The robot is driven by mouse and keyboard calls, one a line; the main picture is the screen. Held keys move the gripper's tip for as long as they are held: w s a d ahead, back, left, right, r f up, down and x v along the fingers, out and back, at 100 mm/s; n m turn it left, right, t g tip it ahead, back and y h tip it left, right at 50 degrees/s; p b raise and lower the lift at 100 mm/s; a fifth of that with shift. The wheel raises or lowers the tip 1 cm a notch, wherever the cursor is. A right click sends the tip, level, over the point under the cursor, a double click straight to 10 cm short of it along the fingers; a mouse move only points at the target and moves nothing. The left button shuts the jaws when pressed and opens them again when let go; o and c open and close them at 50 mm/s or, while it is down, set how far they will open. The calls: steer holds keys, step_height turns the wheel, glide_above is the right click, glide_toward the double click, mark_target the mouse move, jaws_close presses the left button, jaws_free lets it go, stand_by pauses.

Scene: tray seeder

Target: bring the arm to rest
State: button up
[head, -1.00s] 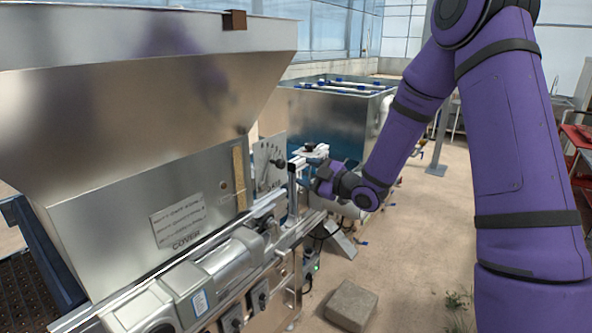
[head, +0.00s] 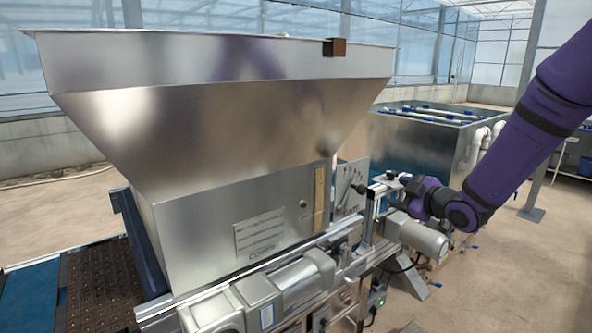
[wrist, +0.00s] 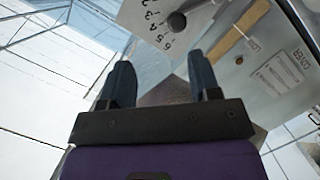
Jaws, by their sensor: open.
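My purple arm comes in from the right in the head view and reaches down to the side of the tray seeder (head: 200,240). My gripper (head: 402,188) is beside the seeder's dial plate (head: 350,186), partly hidden by machine parts. In the wrist view my gripper (wrist: 160,85) shows two dark blue fingers standing apart with nothing between them. The dial plate (wrist: 150,15) with its numbers and round knob (wrist: 177,21) is just beyond the fingertips. I cannot tell from these views whether a finger touches the machine.
A large metal hopper (head: 200,110) tops the seeder. A grey motor (head: 418,236) sits close below my wrist. A metal tank (head: 425,143) with white pipes stands behind. A seed tray (head: 100,285) lies at the lower left.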

steer(key=s+d+r+m+g+h, duration=0.4)
steer(key=s+r+m+h, duration=0.4)
steer(key=s+r, duration=0.5)
steer(key=s+a+m+g+y, duration=0.1)
steer(key=s+m+g, duration=0.3)
steer(key=s, duration=1.9)
steer(key=shift+s+a+f+m+g, duration=0.3)
steer(key=shift+a+f+m+g, duration=0.15)
steer(key=shift+m, duration=0.65)
steer(key=shift+w+a+r, duration=0.1)
